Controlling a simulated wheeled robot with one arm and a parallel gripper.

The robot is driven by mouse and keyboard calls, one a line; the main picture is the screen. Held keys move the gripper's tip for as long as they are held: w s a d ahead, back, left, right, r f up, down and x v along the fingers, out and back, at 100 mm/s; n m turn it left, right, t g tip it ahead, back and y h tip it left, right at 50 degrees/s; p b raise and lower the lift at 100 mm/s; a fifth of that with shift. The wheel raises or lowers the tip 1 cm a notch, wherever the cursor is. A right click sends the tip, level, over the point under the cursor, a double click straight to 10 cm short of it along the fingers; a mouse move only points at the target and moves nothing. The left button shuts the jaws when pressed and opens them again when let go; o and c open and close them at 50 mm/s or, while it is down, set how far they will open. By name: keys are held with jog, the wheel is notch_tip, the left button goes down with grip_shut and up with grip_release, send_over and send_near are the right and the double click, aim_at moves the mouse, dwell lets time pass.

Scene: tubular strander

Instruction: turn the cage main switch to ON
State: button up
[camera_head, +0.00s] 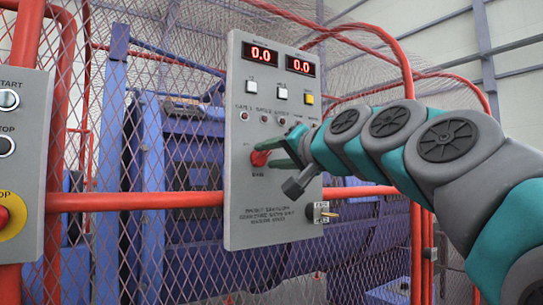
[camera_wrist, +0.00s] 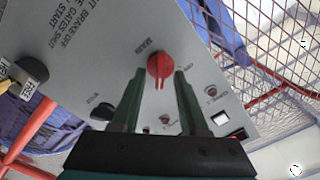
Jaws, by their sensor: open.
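The main switch is a red rotary knob (camera_head: 260,158) on the grey control panel (camera_head: 246,205). In the wrist view the red knob (camera_wrist: 160,66) sits beside the lettering MAIN, with its pointer mark toward my gripper. My gripper (camera_head: 272,152) has green fingers and is open. In the wrist view its fingertips (camera_wrist: 160,72) are on either side of the knob, with a visible gap at each side. Whether the tips reach the knob's depth is hard to tell. The switch's position lettering is too small to read, and the fingers partly cover the knob in the head view.
The panel also has two red displays reading 0.0 (camera_head: 263,54), a yellow button (camera_head: 309,99), small lamps and a key switch (camera_head: 322,212). Black knobs (camera_wrist: 30,72) show in the wrist view. Red rails (camera_head: 130,201) and wire mesh surround the panel. A START/STOP box (camera_head: 25,130) is at left.

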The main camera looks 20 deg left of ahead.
jog(key=v, duration=0.7)
jog(key=shift+s+d+b, duration=0.25)
jog(key=shift+b, duration=0.15)
jog(key=shift+f, duration=0.1)
jog(key=s+d+f+g+h, duration=0.2)
jog(key=d+f+h, duration=0.1)
jog(key=f, duration=0.9)
jog(key=s+d+f+g+h+p, duration=0.1)
jog(key=s+d+f+g+h, duration=0.15)
jog(key=f, duration=0.85)
jog(key=s+d+f+g+h, duration=0.1)
jog(key=d+f+h, duration=0.25)
jog(key=f, duration=0.85)
jog(key=s+d+f+g+h, duration=0.2)
jog(key=s+d+f+g, duration=0.2)
jog(key=s+d+f, duration=0.4)
jog(key=s+d+f+g+h+p, duration=0.1)
jog(key=s+d+f+g, duration=0.3)
jog(key=s+d+f, duration=0.4)
jog(key=s+f+h, duration=0.1)
jog(key=s+f, duration=0.5)
jog(key=s, duration=0.2)
jog(key=shift+d+m+h, duration=0.4)
